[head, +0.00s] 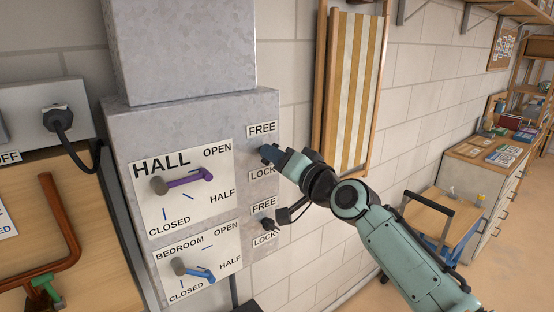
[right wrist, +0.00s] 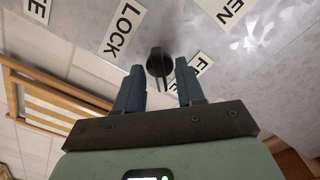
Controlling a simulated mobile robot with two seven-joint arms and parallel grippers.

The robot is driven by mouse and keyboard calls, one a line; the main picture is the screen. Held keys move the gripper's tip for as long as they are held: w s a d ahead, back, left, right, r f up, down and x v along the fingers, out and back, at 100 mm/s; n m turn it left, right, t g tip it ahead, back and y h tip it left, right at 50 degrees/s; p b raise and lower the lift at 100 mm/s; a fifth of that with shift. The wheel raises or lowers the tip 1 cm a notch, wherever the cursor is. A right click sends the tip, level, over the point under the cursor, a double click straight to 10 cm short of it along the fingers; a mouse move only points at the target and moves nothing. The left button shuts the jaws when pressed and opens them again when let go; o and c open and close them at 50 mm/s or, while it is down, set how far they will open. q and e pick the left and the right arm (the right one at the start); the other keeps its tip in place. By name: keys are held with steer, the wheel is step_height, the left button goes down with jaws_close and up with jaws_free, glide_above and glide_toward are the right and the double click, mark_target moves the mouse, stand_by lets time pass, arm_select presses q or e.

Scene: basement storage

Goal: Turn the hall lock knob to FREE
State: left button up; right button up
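The hall lock knob (right wrist: 158,63) is small and black with a narrow ridge, on the side of the grey metal box. Its FREE label (head: 262,129) is above and its LOCK label (head: 263,173) below in the head view. My right gripper (head: 265,151) covers the knob there. In the right wrist view my right gripper (right wrist: 159,71) is open, with one fingertip on either side of the knob and gaps showing between; the ridge points roughly toward my palm, between the labels. The FREE label (right wrist: 201,63) is partly behind a finger. My left gripper is out of view.
The purple hall lever (head: 188,178) and blue bedroom lever (head: 195,272) stick out from the box front. The bedroom lock knob (head: 267,224) sits just below my right gripper. A folded striped deckchair (head: 352,95) leans on the wall to the right.

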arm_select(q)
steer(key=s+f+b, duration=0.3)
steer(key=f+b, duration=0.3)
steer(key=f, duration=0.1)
arm_select(e)
steer(key=v, duration=1.3)
steer(key=shift+s, duration=0.2)
steer(key=shift+d+f, duration=0.1)
